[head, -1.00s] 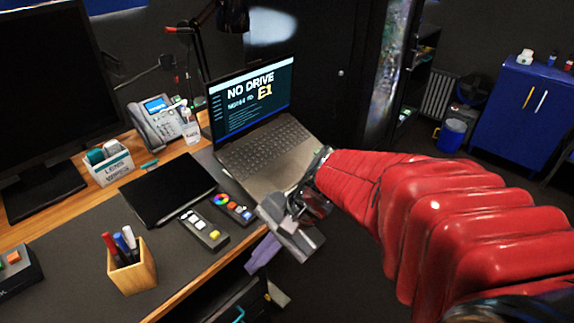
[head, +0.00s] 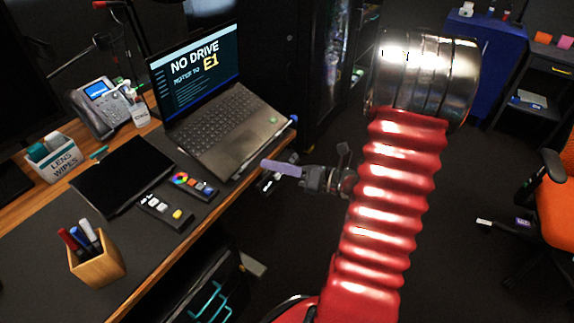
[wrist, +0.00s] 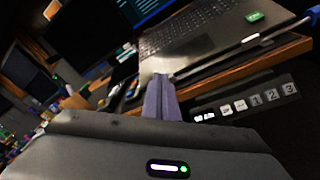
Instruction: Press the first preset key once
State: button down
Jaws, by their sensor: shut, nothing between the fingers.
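The dark key panel (wrist: 245,100) shows in the wrist view just below the wooden desk edge. Its grey keys 1, 2 and 3 run along its right part. The first preset key (wrist: 256,99) is marked 1, right of two pale keys. In the head view the panel (head: 268,184) is small and partly hidden by my gripper. My gripper (head: 265,166) is shut and empty, its purple fingers pointing left toward the desk edge. In the wrist view the fingertips (wrist: 160,78) are left of the panel, apart from the keys in the picture.
A laptop (head: 228,128) stands on the desk near that edge. A color-wheel keypad (head: 194,187), a yellow-buttoned remote (head: 165,208), a black tablet (head: 120,176) and a pen cup (head: 95,258) lie farther left. Open floor and an orange chair (head: 558,205) are at right.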

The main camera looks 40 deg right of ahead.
jog(key=s+d+f+m+t+h, duration=0.1)
jog(key=d+f+m+h, duration=0.1)
jog(key=d+m+h, duration=0.2)
jog(key=s+d+f+m+t+h, duration=0.2)
jog(key=d+m, duration=0.4)
jog(key=d, duration=0.3)
jog(key=shift+s+d+f+t+h, duration=0.15)
jog(key=shift+d+f+t+h, duration=0.25)
jog(key=shift+h, duration=0.5)
jog(key=shift+f, duration=0.15)
jog(key=w+a+f, duration=0.2)
jog(key=w+f, duration=0.3)
jog(key=w, duration=0.1)
jog(key=shift+w+a+f, duration=0.2)
jog(key=shift+w+a+f, duration=0.2)
jog(key=shift+w+f, duration=0.3)
jog(key=shift+w, duration=0.05)
dwell(1.9)
jog(key=shift+s+r, duration=0.1)
jog(key=shift+s+d+r, duration=0.25)
jog(key=shift+s+r, duration=0.2)
jog(key=shift+s, duration=0.05)
dwell(0.5)
